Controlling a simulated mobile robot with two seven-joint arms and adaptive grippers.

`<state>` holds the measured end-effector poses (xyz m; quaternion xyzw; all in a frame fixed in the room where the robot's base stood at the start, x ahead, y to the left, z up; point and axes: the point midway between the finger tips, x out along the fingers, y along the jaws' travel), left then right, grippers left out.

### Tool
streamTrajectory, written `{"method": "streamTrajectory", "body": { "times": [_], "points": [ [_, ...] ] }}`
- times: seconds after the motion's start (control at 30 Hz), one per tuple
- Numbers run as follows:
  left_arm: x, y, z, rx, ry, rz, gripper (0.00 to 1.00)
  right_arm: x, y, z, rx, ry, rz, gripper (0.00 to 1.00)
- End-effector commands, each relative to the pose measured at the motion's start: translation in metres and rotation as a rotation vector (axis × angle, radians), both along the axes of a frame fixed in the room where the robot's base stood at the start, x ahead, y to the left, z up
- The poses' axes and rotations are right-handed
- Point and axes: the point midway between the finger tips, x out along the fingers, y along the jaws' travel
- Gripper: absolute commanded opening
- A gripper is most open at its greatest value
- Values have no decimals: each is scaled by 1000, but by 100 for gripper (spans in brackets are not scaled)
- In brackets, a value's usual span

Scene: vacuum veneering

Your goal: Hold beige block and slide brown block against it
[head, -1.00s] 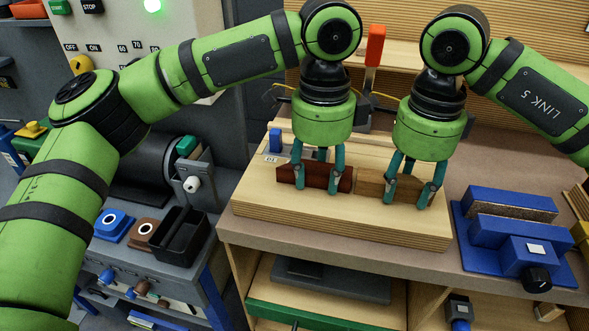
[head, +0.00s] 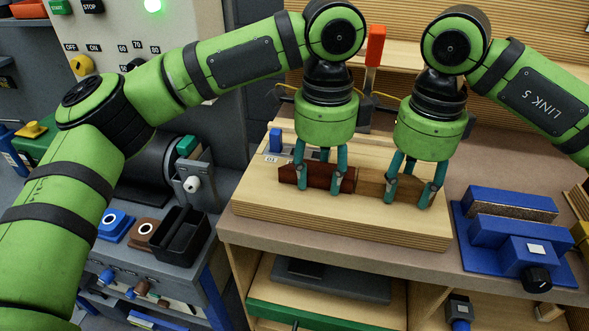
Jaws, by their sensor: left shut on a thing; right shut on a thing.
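A dark red-brown block (head: 318,177) lies on the light wooden board (head: 270,214). My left gripper (head: 322,180) is shut on it. A beige-tan block (head: 374,186) lies just to its right on the same board. My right gripper (head: 405,195) is shut on this beige block. The facing ends of the two blocks appear to meet near the middle of the board, with no clear gap. The fingers hide parts of both blocks.
A small blue piece (head: 276,140) and a label stand behind the brown block. A red-orange handled tool (head: 375,45) stands upright behind the grippers. A blue fixture (head: 512,232) sits to the right of the board. A black bin (head: 180,235) is at lower left.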

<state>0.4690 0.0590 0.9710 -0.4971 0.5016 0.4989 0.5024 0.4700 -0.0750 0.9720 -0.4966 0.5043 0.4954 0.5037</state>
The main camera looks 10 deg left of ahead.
Motion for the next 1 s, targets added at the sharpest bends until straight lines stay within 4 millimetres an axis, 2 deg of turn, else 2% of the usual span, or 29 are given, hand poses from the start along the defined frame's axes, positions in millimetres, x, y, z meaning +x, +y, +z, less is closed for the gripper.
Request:
{"method": "streamTrajectory", "body": {
  "times": [0.03, 0.9, 0.93, 1.0],
  "points": [
    [-1, -6, -1, -8, -1, -14, 11, -4, 8, 0, 8, 1, 34, 10],
    [-1, -11, -1, -8, -2, -16, 11, -4, 8, 0, 8, 1, 34, 10],
    [-1, -11, -1, -8, -2, -16, 48, -4, 8, 0, 8, 1, 34, 10],
    [-1, -11, -1, -8, -2, -16, 72, -4, 8, 0, 8, 1, 34, 10]
  ]
}}
